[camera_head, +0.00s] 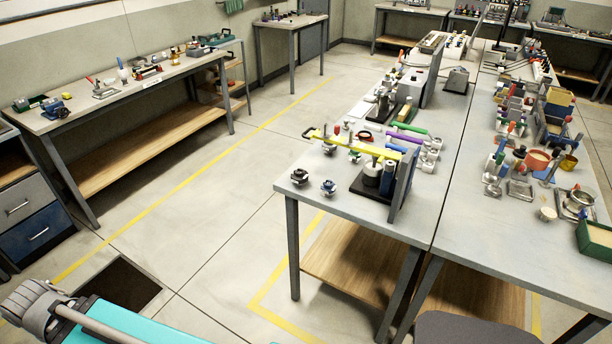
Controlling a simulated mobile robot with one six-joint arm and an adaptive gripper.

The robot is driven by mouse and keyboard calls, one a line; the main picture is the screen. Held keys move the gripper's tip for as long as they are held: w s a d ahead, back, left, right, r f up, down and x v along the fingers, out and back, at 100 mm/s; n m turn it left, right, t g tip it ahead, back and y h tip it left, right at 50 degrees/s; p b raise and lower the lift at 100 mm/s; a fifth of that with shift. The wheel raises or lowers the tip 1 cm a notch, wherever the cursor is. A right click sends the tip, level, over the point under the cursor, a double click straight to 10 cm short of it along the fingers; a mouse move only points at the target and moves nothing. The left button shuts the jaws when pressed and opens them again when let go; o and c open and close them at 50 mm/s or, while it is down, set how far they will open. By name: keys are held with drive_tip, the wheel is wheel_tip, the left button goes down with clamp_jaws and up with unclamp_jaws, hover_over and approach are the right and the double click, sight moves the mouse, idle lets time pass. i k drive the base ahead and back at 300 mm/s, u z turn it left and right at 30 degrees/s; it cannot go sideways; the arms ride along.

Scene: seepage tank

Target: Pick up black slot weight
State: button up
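I cannot single out the black slot weight for sure at this size. Two small dark pieces with pale parts, one on the left (299,177) and one on the right (328,187), stand near the front left corner of the middle workbench (325,210). Other dark items on the benches are too small to name. My gripper is not recognisable in the view.
A black-based stand with an upright grey plate (402,185) and a yellow bar (355,146) stands behind the two pieces. A crowded second bench (480,235) adjoins on the right. A left bench (140,92) holds tools. The floor (215,175) between is open.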

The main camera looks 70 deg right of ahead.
sight(297, 178)
drive_tip(key=z, duration=0.05)
drive_tip(key=k, duration=1.5)
drive_tip(key=z, duration=1.55)
drive_tip(key=i, duration=0.95)
drive_tip(key=z, duration=0.05)
